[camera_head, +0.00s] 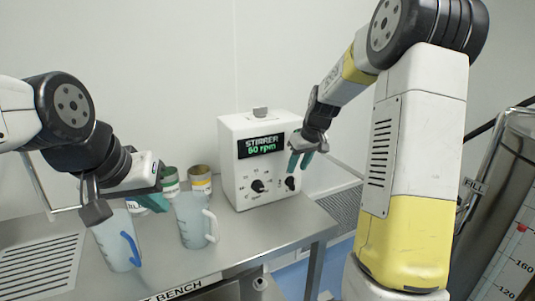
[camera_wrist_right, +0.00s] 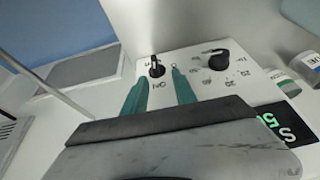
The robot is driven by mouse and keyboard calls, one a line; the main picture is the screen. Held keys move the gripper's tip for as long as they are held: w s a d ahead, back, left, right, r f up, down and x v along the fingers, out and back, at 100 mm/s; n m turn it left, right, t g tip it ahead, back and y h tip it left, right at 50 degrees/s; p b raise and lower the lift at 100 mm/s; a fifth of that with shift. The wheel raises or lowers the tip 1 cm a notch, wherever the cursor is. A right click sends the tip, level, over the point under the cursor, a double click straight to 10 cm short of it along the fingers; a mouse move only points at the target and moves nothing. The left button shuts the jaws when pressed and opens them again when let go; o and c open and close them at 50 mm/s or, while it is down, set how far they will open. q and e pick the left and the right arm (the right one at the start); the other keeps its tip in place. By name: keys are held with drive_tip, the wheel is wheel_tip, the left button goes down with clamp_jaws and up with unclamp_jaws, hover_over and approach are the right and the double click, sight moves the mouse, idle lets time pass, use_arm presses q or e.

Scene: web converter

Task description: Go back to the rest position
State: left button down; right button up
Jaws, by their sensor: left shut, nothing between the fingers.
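The stirrer display (camera_head: 261,146) reads "STIRRER 50 rpm" or 60; the digit is small.
A jug with a white handle (camera_head: 192,222) stands on the metal bench (camera_head: 240,245) left of the stirrer. Two small tins (camera_head: 200,180) stand behind it. A large metal tank (camera_head: 505,220) with a scale is at the right. The bench front is clear.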

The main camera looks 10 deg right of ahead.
drive_tip(key=s+a+r+m+t, duration=0.1)
drive_tip(key=s+a+r, duration=0.2)
drive_tip(key=s+r, duration=0.8)
drive_tip(key=s+a+m+t, duration=0.1)
drive_tip(key=s+a+m, duration=0.1)
drive_tip(key=s, duration=1.7)
drive_tip(key=shift+s+f, duration=0.3)
drive_tip(key=shift+f, duration=0.15)
